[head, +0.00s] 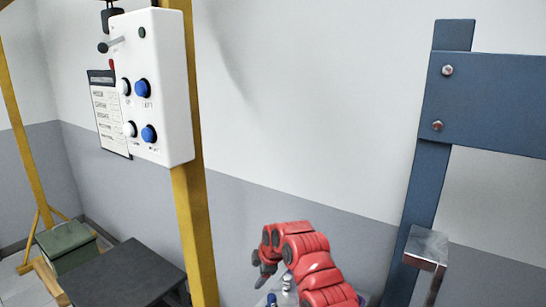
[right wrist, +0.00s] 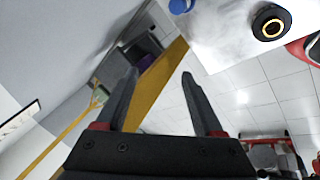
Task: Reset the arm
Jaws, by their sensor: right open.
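My right arm, red, comes up from the bottom of the head view, with its dark gripper (head: 262,272) at the lower middle. In the right wrist view the right gripper (right wrist: 160,75) has its two dark fingers spread well apart, with nothing between them. The fingers point past a yellow post (right wrist: 155,90). My left arm and gripper do not show in the head view.
A white control box (head: 150,85) with blue and white buttons hangs on the yellow post (head: 190,210). A blue steel frame (head: 425,170) stands at the right. A dark tabletop (head: 120,275) and green box (head: 65,245) are at lower left. The wall behind is bare.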

